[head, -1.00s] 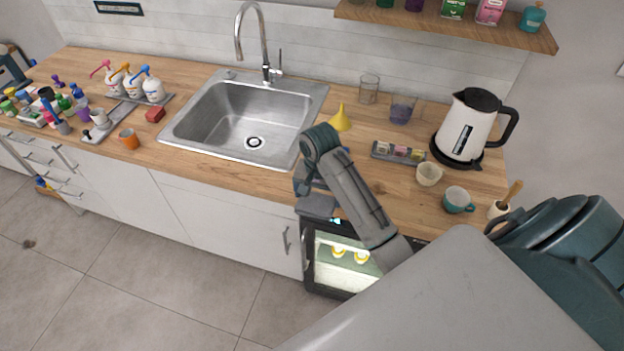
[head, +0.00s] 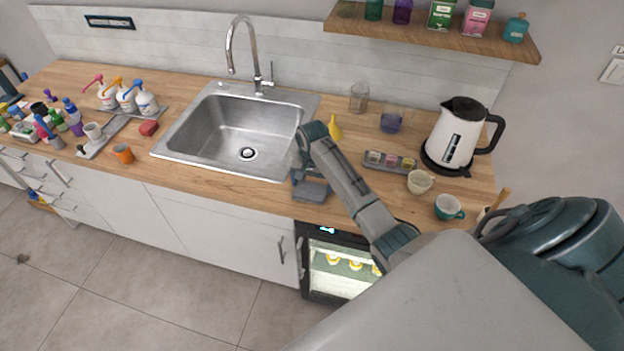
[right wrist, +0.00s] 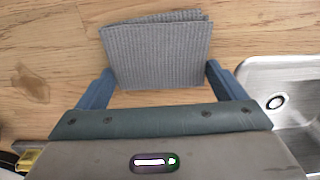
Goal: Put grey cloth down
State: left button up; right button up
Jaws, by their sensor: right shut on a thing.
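The grey cloth (right wrist: 157,52) shows in the right wrist view as a folded, ribbed rectangle between the two blue fingers. My right gripper (right wrist: 160,75) is shut on it. In the head view the right gripper (head: 306,172) is over the counter, just right of the sink's front corner. The grey cloth (head: 313,190) sticks out from it toward the counter's front edge. I cannot tell whether the cloth touches the wood. My left gripper is not in view.
The sink (head: 170,150) is left of the gripper. A yellow funnel (head: 335,128), a small tray of blocks (head: 389,162), a cream cup (head: 419,182), a teal cup (head: 448,207) and a kettle (head: 455,135) stand to the right.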

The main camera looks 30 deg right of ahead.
aim_at(312, 184)
jog(key=shift+f, duration=0.1)
jog(key=o, duration=0.7)
jog(key=shift+o, duration=0.2)
notch_tip(312, 184, up, 7)
jog(key=b, duration=0.3)
jog(key=shift+f, duration=0.2)
notch_tip(312, 184, up, 6)
jog(key=p, duration=0.2)
jog(key=shift+s+f+p, duration=0.1)
jog(key=shift+f+p, duration=0.05)
jog(key=shift+p, duration=0.2)
jog(key=shift+f, duration=0.1)
